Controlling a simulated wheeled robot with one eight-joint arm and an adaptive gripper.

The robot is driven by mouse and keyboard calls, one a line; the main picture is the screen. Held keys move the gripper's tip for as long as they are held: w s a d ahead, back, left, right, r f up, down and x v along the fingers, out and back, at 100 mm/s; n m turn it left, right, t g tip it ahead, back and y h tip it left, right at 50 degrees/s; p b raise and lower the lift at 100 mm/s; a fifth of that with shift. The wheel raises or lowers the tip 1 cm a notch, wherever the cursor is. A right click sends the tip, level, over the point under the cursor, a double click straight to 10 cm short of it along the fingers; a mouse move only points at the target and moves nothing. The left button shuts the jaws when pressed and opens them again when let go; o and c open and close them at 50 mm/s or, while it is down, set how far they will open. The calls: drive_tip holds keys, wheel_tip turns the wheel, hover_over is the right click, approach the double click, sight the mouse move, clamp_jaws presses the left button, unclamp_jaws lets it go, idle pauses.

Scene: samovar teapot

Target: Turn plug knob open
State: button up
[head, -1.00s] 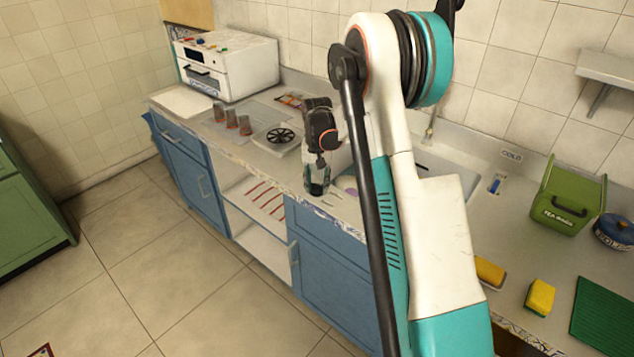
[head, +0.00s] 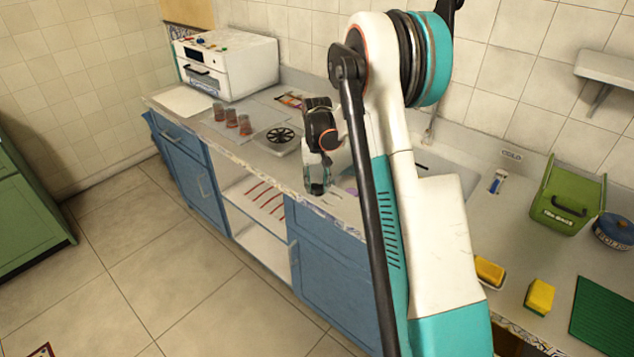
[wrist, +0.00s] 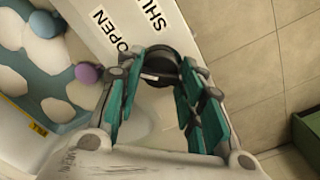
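A round black knob (wrist: 160,66) with a small pale mark shows in the wrist view, beside a white plate (wrist: 118,22) lettered OPEN and SHUT. My gripper (wrist: 162,72) has one teal-padded finger on each side of the knob, with a clear gap between the fingers. I cannot tell whether the pads touch the knob. In the head view my gripper (head: 317,183) is at the front edge of the counter, above the blue cabinets. The knob cannot be made out there.
Three small glasses (head: 231,118) and a black round grate (head: 280,135) are on the counter left of my gripper. A white oven (head: 226,65) stands behind them. A green box (head: 566,198) and yellow sponges (head: 540,296) are at right. The floor in front is clear.

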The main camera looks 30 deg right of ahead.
drive_tip(key=shift+o, duration=1.2)
drive_tip(key=shift+r, duration=0.1)
wheel_tip(320, 180, up, 12)
